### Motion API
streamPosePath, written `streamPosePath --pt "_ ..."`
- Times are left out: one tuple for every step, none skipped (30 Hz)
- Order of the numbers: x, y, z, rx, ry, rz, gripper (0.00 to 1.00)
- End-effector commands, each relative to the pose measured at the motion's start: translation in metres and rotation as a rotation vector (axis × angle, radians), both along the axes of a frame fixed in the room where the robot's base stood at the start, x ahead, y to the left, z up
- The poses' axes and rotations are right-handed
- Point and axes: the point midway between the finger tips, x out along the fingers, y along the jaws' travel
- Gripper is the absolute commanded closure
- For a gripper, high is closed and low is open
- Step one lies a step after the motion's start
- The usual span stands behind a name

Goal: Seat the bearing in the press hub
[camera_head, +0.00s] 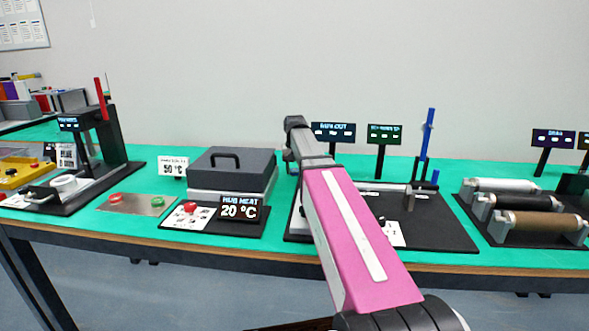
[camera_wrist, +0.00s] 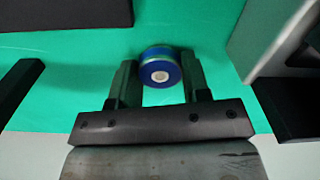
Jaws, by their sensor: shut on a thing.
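In the wrist view my gripper (camera_wrist: 160,82) is shut on a round blue piece with a pale centre, which I take to be the bearing (camera_wrist: 158,54). It sits between the two dark fingers, over the green table top. In the head view the far end of my arm is over the back middle of the table, right of the grey lidded box; the fingers and the bearing cannot be made out there. A black press stand (camera_head: 108,135) with a red lever is at the left. A white round part (camera_head: 64,184), possibly the hub, sits at its base.
The grey lidded box (camera_head: 232,165) stands behind a "HUB HEAT 20 °C" display (camera_head: 240,208). A metal plate with red and green buttons (camera_head: 137,204) lies between box and press. A black board with a blue post (camera_head: 427,135) and several rollers (camera_head: 515,203) are at the right.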

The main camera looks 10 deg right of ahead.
Motion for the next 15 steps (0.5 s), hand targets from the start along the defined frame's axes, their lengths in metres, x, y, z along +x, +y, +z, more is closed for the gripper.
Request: streamPosePath --pt "0.0002 0.0001 0.0003 0.000 -0.001 0.000 0.82" --pt "0.0004 0.0001 0.0005 0.000 -0.001 0.000 0.82" --pt "0.0004 0.0001 0.0005 0.000 -0.001 0.000 0.82" --pt "0.0005 0.0000 0.0006 0.000 -0.001 0.000 0.82" --pt "0.0005 0.0000 0.0006 0.000 -0.001 0.000 0.82" --pt "0.0004 0.0001 0.0002 0.000 -0.001 0.000 0.82" --pt "0.0004 0.0001 -0.0004 0.000 0.000 0.000 0.82" --pt "0.0004 0.0001 -0.0012 0.000 0.000 0.000 0.82" --pt "0.0004 0.0001 -0.0022 0.000 0.000 0.000 0.82" --pt "0.0005 0.0000 -0.0022 0.000 -0.001 0.000 0.50" --pt "0.0005 0.0000 -0.0020 0.000 -0.001 0.000 0.41" --pt "0.0005 0.0000 -0.0019 0.000 -0.001 0.000 0.31" --pt "0.0005 0.0000 -0.0019 0.000 -0.001 0.000 0.31" --pt "0.0005 0.0000 -0.0019 0.000 -0.001 0.000 0.31" --pt "0.0005 0.0000 -0.0019 0.000 -0.001 0.000 0.31"
